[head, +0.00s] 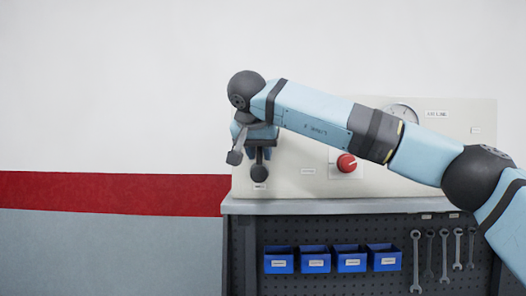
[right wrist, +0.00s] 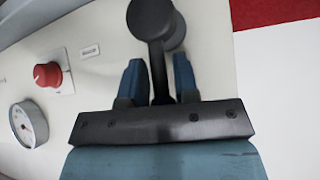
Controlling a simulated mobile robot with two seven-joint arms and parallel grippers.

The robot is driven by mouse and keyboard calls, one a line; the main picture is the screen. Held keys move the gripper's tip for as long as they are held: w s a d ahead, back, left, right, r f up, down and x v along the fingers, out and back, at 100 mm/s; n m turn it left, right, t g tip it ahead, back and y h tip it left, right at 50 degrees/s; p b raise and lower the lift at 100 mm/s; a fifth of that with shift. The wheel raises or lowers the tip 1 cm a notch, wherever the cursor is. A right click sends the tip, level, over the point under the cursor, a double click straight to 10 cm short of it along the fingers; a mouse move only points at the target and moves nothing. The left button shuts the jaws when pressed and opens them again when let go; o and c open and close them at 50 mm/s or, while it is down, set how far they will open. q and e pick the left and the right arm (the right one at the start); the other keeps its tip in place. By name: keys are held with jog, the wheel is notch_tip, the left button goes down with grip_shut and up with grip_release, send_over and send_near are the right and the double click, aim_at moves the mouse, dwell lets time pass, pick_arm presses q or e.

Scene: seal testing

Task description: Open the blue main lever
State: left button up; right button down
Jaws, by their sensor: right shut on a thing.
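The main lever shows in the right wrist view as a dark rod (right wrist: 157,72) with a round dark end; no blue shows on it. In the head view a dark rod with a rounded end (head: 260,172) hangs below my gripper, in front of the panel. My right gripper (head: 258,150) is at the panel's left end. The lever's mount is mostly hidden behind my gripper and wrist in the head view. My left gripper is not in view.
The pale panel (head: 290,182) carries a red knob (head: 346,163) and a round gauge (head: 400,113), partly behind my right arm. Below the bench top (head: 350,206), blue bins (head: 314,260) and several wrenches (head: 416,262) hang on a dark pegboard. Left of the panel is open.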

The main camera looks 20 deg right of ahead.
jog(key=shift+a, duration=0.1)
jog(key=shift+f, duration=0.1)
dwell(0.4)
jog(key=c, duration=1.1)
grip_release()
jog(key=shift+s+a+r, duration=0.2)
jog(key=shift+s+r, duration=0.1)
jog(key=shift+r, duration=0.1)
jog(key=shift+b+v, duration=1.5)
jog(key=shift+v, duration=4.9)
jog(key=shift+w+a, duration=0.1)
jog(key=shift+a, duration=0.1)
